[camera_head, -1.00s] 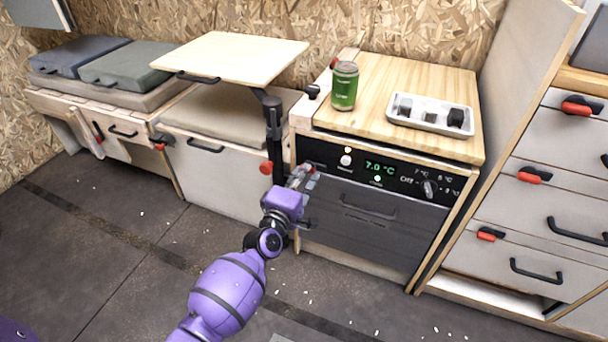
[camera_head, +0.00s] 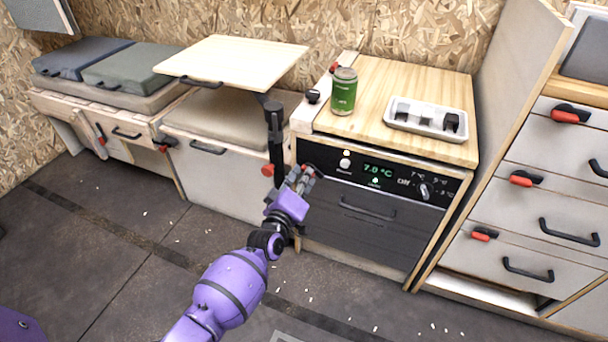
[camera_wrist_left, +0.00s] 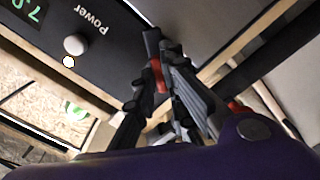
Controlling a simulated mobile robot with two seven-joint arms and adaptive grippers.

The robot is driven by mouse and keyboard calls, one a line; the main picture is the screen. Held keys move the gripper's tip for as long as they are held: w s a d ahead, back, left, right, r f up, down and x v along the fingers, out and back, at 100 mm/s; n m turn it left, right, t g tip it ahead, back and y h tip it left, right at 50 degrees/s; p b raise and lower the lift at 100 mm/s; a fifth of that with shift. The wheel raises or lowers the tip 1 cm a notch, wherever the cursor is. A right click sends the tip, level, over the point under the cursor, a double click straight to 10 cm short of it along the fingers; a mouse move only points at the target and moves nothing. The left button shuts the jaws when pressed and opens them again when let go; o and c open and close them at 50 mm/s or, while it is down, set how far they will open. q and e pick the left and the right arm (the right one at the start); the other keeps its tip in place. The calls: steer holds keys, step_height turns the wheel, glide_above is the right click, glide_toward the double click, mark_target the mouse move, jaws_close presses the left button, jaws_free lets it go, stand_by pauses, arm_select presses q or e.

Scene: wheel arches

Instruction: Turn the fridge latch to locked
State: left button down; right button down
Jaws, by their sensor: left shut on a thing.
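The fridge (camera_head: 364,233) has a dark front with a control panel reading 7.0 °C and a Power button (camera_head: 345,162), which also shows in the left wrist view (camera_wrist_left: 75,45). My left gripper (camera_head: 307,172) is at the upper left corner of the fridge front. In the left wrist view its fingers (camera_wrist_left: 157,78) are closed around the latch (camera_wrist_left: 157,72), a small part with red on it. The fingers cover most of the latch, so I cannot tell its exact angle. My right gripper is not in view.
A green can (camera_head: 343,92) and a white tray (camera_head: 427,119) stand on the wooden top (camera_head: 400,85). A black table post (camera_head: 275,140) with a red knob (camera_head: 267,170) stands just left of my gripper. Drawers with red latches (camera_head: 521,179) are at right.

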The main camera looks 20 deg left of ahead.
arm_select(q)
steer(key=m+p, duration=0.2)
steer(key=m, duration=0.8)
steer(key=shift+p, duration=0.3)
steer(key=shift+m, duration=0.5)
steer(key=c, duration=1.8)
jaws_free()
steer(key=s, duration=1.2)
steer(key=shift+a, duration=0.2)
